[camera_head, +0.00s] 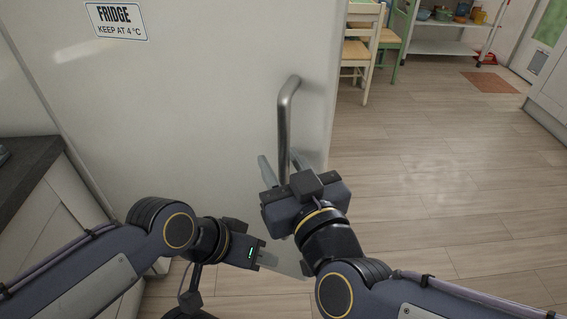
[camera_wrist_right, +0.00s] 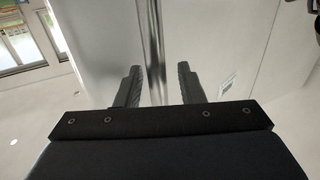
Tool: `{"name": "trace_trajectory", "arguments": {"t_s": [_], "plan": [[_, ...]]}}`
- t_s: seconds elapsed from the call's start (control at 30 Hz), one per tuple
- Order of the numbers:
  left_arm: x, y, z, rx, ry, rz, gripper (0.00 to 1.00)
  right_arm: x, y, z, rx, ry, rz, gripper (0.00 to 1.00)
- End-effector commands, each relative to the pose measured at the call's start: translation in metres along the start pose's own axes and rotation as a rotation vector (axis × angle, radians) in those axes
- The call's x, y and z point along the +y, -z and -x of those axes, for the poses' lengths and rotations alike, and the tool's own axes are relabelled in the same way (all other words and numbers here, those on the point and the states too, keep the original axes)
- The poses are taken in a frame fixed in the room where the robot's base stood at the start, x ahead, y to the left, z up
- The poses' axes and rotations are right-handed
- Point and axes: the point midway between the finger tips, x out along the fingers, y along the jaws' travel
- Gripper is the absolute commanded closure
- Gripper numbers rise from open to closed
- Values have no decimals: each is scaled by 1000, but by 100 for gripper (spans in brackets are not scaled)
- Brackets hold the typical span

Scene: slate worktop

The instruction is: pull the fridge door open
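The fridge door (camera_head: 200,110) is a large pale panel filling the left and middle of the head view. Its vertical metal handle (camera_head: 285,120) is near the door's right edge. My right gripper (camera_head: 281,163) is at the handle's lower part. In the right wrist view the handle (camera_wrist_right: 155,45) runs between the two dark fingers of the right gripper (camera_wrist_right: 159,75), with a gap on each side, so it is open around the handle. My left gripper (camera_head: 268,259) is low in front of the door, away from the handle; its finger opening is not clear.
A sign reading FRIDGE (camera_head: 116,20) is on the door's upper left. A dark-topped counter (camera_head: 25,165) stands at the left. Wooden chairs (camera_head: 362,50) and a white shelf cart (camera_head: 440,45) are at the back. The wooden floor (camera_head: 450,180) at right is clear.

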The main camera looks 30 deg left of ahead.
Motion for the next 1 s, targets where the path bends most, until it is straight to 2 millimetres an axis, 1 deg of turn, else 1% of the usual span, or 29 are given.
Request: {"name": "trace_trajectory", "arguments": {"t_s": [0.23, 0.33, 0.47, 0.6, 0.7, 0.83, 1.0], "plan": [[0, 0, 0, 0, 0, 0, 64, 1, 0, 0, -1, -2, 0, 65], [0, 0, 0, 0, 0, 0, 64, 1, 0, 5, 0, -2, -1, 65], [0, 0, 1, 0, 0, 0, 64, 1, 1, 24, 2, -1, 0, 65], [1, 1, 2, 0, 0, 0, 64, 0, 1, 49, 3, 0, 1, 65], [2, 2, 3, 0, 0, 0, 64, 0, 2, 63, 2, 0, 0, 65], [2, 2, 4, 0, 0, 0, 64, 0, 1, 75, 1, -1, 0, 65], [2, 2, 4, 0, 0, 0, 64, 0, 0, 78, -1, -1, 0, 65]]}}
